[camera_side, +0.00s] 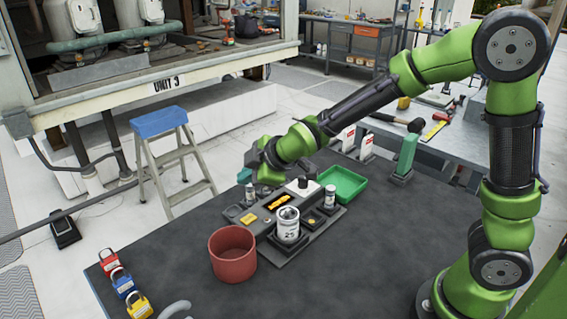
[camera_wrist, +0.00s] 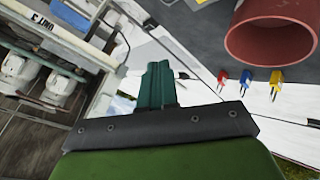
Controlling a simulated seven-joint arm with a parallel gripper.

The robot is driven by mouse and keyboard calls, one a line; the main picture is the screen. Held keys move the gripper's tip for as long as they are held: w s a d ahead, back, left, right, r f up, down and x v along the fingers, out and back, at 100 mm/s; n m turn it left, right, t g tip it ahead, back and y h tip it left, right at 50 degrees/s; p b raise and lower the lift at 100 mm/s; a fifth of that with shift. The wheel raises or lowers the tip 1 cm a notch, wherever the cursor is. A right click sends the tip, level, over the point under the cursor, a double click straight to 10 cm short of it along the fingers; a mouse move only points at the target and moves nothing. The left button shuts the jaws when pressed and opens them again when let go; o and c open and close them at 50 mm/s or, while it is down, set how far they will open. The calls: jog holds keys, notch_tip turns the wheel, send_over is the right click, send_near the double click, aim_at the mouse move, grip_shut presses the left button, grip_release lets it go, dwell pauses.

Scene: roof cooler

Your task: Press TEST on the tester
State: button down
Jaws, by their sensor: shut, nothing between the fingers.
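A dark grey fixture (camera_side: 318,233) stands on the dark table, with yellow parts, a white panel with a black knob (camera_side: 303,182) and small cans on it. A larger silver can marked 25 (camera_side: 287,224) stands upright at its front. This fixture may be the tester, but I cannot read TEST anywhere or pick out its button. My gripper (camera_side: 246,176) is at the fixture's far left end, seemingly above it; its height is unclear. Its teal fingers, also in the wrist view (camera_wrist: 156,82), are shut together and empty. The wrist view does not show the fixture clearly.
A red-brown pot (camera_side: 232,254) stands left of the fixture, also large in the wrist view (camera_wrist: 272,35). A green tray (camera_side: 345,184) and an upright green object (camera_side: 406,154) stand behind. Red, blue and yellow padlocks (camera_side: 124,282) lie at the front left. The front-middle table is clear.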

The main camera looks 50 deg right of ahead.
aim_at(251, 220)
jog(key=shift+f, duration=4.45)
jog(key=shift+f, duration=0.1)
jog(key=shift+f, duration=0.3)
jog(key=shift+f, duration=0.4)
jog(key=shift+r, duration=0.1)
jog(key=shift+s+r, duration=0.1)
jog(key=shift+r, duration=0.65)
jog(key=shift+r, duration=2.5)
